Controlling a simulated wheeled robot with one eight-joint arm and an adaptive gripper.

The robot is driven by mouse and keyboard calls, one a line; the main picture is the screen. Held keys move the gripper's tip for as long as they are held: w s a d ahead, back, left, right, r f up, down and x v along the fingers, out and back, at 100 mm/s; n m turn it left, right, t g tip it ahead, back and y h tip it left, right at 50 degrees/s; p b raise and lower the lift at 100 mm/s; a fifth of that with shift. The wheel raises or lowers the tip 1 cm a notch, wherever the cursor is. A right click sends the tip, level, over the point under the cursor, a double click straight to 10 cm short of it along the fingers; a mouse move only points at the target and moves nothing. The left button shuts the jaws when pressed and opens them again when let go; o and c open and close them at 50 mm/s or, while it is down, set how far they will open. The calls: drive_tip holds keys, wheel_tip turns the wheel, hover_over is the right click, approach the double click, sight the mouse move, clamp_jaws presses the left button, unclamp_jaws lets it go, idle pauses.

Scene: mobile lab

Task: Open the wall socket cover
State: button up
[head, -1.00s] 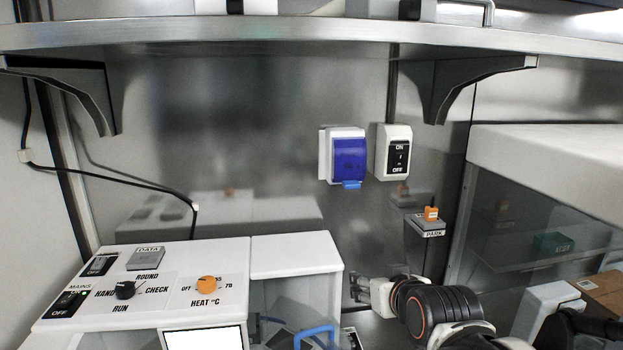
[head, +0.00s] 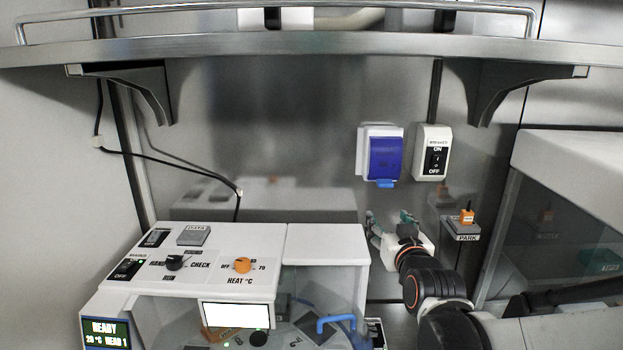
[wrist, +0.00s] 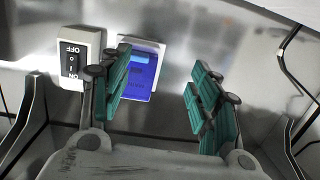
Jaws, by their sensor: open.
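The wall socket has a blue cover (head: 385,159) in a white frame on the steel back wall. The cover is shut, with a lighter blue tab at its lower edge. In the wrist view the blue cover (wrist: 140,80) appears upside down between the fingers, nearer the left one, which hides part of its left side. My gripper (head: 389,222) is below the socket, apart from it. Its teal fingers (wrist: 170,100) are spread wide with nothing between them.
An ON/OFF switch box (head: 433,152) is mounted just right of the socket. A PARK holder with an orange piece (head: 467,216) is lower right. A white machine with knobs (head: 215,262) stands at left. A steel shelf (head: 300,50) runs above. The wall left of the socket is bare.

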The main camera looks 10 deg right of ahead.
sight(386, 186)
drive_tip(key=shift+m+t+h, duration=0.3)
drive_tip(key=shift+t+h, duration=0.3)
drive_tip(key=x, duration=0.5)
drive_tip(key=d+r+x, duration=0.1)
drive_tip(key=x, duration=0.4)
drive_tip(key=d+r+x, duration=0.1)
drive_tip(key=x, duration=0.4)
drive_tip(key=shift+s+d+r, duration=0.1)
drive_tip(key=shift+d+r, duration=0.1)
clamp_jaws()
drive_tip(key=shift+s+r, duration=0.1)
